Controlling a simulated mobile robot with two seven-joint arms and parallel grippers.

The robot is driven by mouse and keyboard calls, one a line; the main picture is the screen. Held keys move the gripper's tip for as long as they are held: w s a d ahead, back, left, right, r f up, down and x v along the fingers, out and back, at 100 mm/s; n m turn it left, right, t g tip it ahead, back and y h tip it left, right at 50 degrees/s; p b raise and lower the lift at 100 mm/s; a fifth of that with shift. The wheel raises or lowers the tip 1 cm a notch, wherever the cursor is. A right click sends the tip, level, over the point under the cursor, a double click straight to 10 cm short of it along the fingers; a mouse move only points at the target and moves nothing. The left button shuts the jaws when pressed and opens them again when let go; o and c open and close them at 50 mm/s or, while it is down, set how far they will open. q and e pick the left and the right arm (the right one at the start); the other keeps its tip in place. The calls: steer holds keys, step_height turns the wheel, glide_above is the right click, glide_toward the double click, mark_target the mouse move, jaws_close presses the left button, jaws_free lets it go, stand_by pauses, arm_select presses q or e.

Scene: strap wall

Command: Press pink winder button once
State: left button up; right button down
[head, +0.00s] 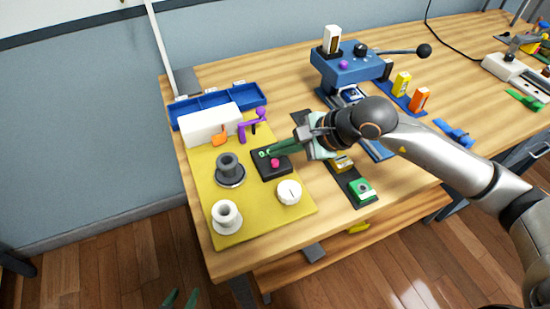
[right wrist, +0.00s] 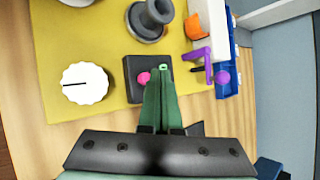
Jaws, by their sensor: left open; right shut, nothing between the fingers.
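The pink button (head: 275,163) sits on a small black box (head: 266,172) on the yellow mat. In the right wrist view the pink button (right wrist: 144,77) shows just left of my fingertips, on the black box (right wrist: 131,68). A green-rimmed button (right wrist: 164,67) is at the fingertips, partly hidden. My right gripper (head: 268,153) is shut and empty, its green fingers (right wrist: 159,72) over the box beside the pink button. I cannot tell whether they touch the box. My left gripper (head: 181,298) is open at the bottom edge of the head view, away from the table.
On the yellow mat (head: 245,218) stand a dark spool (head: 228,165), a white spool (head: 226,215) and a white dial (head: 289,192). A purple bracket (head: 249,130), white box (head: 210,126) and blue tray (head: 216,103) lie behind. A blue lever machine (head: 345,65) stands farther back.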

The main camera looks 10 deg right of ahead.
step_height(320, 180, up, 5)
steer(key=shift+p, duration=1.25)
